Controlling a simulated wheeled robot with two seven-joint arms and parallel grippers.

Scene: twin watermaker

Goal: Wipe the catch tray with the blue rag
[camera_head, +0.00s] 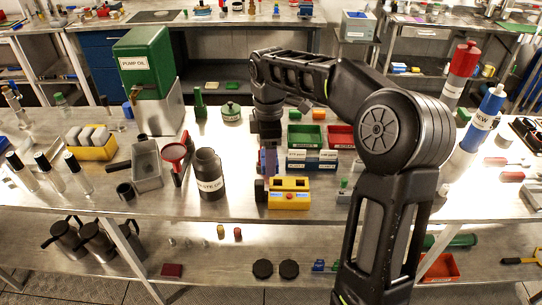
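My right arm comes in from the lower right and reaches to the middle of the bench. Its gripper (267,165) points down just behind a yellow box (289,194). A small bluish-purple patch shows at its fingertips; I cannot tell whether this is the blue rag or part of the gripper, nor whether the fingers are open or shut. A grey metal tray (147,164) lies left of the gripper, in front of the green pump oil container (146,62); it may be the catch tray. No blue rag shows clearly. My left gripper is not in view.
Green and red bins (305,136) sit behind the yellow box.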

